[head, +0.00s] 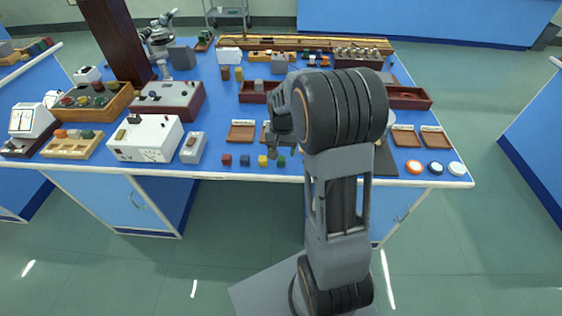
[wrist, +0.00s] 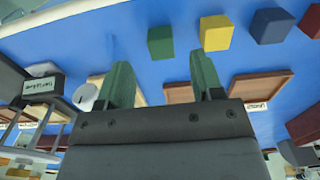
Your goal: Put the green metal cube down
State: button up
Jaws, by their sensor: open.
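The green metal cube (head: 281,161) rests on the blue bench near its front edge, at the right end of a row with a yellow cube (head: 263,161), a blue cube (head: 245,160) and a red cube (head: 227,160). My gripper (head: 273,153) is just above and behind the row. In the wrist view, my gripper (wrist: 160,60) is open with nothing between its fingers. The green cube (wrist: 160,42) shows beyond the fingertips, between them in the picture and apart from both.
Shallow wooden trays (head: 241,131) lie behind the cubes. A white box instrument (head: 146,138) and a small grey switch box (head: 193,147) stand to the left. Several round lids (head: 414,167) lie at the front right. My arm hides part of the bench.

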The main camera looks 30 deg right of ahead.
aim_at(281, 159)
jog(key=shift+a+f, duration=0.1)
jog(key=shift+f, duration=2.3)
jog(key=c, duration=1.1)
jog(key=shift+r, duration=0.1)
